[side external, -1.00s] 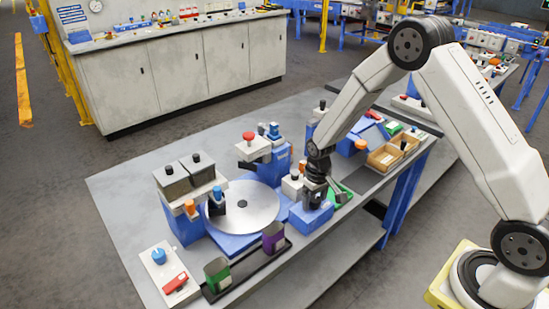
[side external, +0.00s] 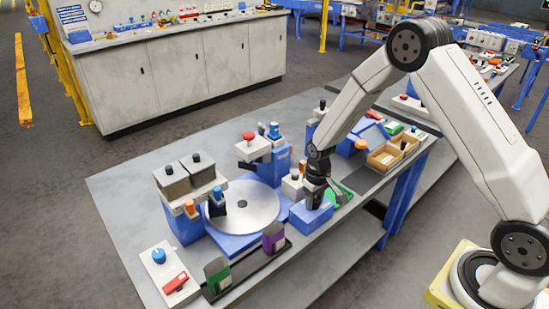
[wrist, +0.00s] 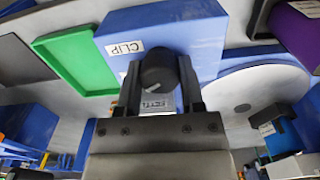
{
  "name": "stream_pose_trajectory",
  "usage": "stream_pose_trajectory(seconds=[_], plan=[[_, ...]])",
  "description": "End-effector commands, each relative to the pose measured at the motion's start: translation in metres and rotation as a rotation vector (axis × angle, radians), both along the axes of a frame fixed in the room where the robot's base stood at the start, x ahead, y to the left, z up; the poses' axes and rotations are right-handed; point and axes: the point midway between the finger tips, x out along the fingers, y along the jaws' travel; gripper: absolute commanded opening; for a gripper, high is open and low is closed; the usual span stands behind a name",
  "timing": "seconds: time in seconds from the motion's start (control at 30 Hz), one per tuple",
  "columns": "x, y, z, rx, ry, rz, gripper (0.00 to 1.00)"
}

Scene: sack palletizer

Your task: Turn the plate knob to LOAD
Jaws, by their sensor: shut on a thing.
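The knob (wrist: 158,72) is black and round with a white pointer mark, and stands on a blue box (wrist: 205,28). The box also shows in the side view (side external: 312,218). My gripper (wrist: 160,82) is shut on the knob, with one dark finger on each side of it. In the wrist view the white mark lies on the knob's lower part, towards my palm. A label on the box reads CLIP; another label below the knob is partly covered and I cannot read it surely. In the side view my gripper (side external: 316,190) is upright over the box and mostly hides the knob.
A grey round plate (side external: 258,207) lies left of the box. A green tray (wrist: 75,60) sits beside the box. Purple (side external: 274,238) and green (side external: 217,275) bins stand at the table's front edge. A red-topped post (side external: 249,136) stands behind the plate.

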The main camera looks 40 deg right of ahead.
Motion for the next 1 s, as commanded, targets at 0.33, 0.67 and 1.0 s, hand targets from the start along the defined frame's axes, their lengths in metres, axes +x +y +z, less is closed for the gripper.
stream_pose_trajectory(seconds=[0.33, 0.67, 1.0], plan=[[-0.0001, -0.0001, 0.0002, 0.0, 0.001, 0.171, 0.0], [-0.0003, 0.0002, 0.0002, 0.001, 0.001, 0.463, 0.0], [-0.0005, 0.0006, 0.0002, 0.001, 0.002, 0.777, 0.0]])
